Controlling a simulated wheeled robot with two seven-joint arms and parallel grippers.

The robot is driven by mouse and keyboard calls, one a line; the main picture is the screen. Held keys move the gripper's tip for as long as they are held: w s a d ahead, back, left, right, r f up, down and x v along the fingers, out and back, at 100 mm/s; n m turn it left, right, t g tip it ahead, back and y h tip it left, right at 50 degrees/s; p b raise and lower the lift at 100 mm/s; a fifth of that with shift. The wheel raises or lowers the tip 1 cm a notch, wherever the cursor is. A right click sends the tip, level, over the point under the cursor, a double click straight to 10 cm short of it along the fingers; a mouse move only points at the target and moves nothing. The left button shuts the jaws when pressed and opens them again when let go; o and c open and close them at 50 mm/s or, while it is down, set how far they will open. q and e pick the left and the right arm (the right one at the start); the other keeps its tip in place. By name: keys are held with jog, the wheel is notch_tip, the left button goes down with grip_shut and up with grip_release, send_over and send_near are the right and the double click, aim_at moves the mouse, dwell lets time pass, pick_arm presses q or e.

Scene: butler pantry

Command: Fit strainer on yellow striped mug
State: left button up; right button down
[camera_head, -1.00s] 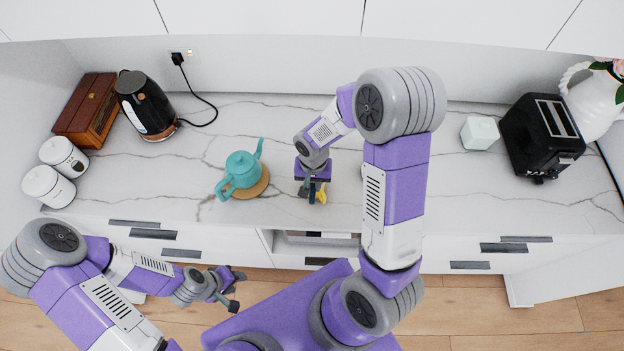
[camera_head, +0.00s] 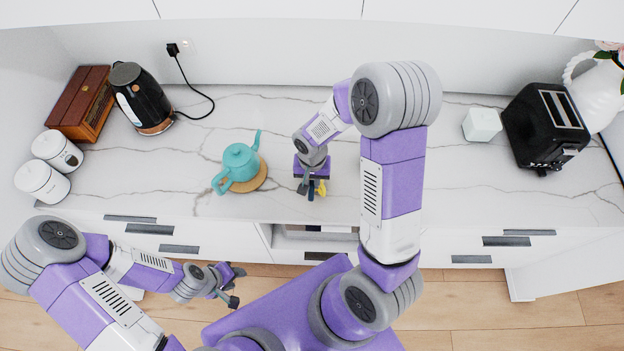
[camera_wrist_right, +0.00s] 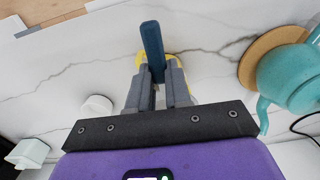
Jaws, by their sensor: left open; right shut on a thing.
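My right gripper (camera_head: 311,187) is shut on the blue handle (camera_wrist_right: 152,48) of what looks like the strainer, over the counter right of the teapot. The handle stands up between the fingers (camera_wrist_right: 160,78) in the right wrist view; the strainer's bowl cannot be made out. A small part of the yellow mug (camera_head: 322,187) shows beside the right fingers; its yellow rim (camera_wrist_right: 140,62) shows behind the handle in the wrist view. Its stripes are hidden, and I cannot tell whether strainer and mug touch. My left gripper (camera_head: 233,285) is open and empty, in front of the counter, over the floor.
A teal teapot (camera_head: 238,162) sits on a round wooden trivet (camera_head: 258,183) left of the right gripper. A small white round item (camera_wrist_right: 97,105) stands near the gripper. A black kettle (camera_head: 143,98), white canisters (camera_head: 42,181) and black toaster (camera_head: 545,125) are farther off.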

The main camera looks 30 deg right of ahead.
jog(key=shift+f+b, duration=0.2)
jog(key=shift+b, duration=0.15)
dwell(0.8)
jog(key=shift+f+b, duration=0.7)
jog(key=shift+f, duration=0.15)
jog(key=shift+f+b, duration=0.45)
jog(key=shift+b, duration=0.2)
jog(key=shift+f, duration=0.1)
dwell(0.6)
jog(key=c, duration=1)
grip_release()
jog(key=shift+o, duration=0.4)
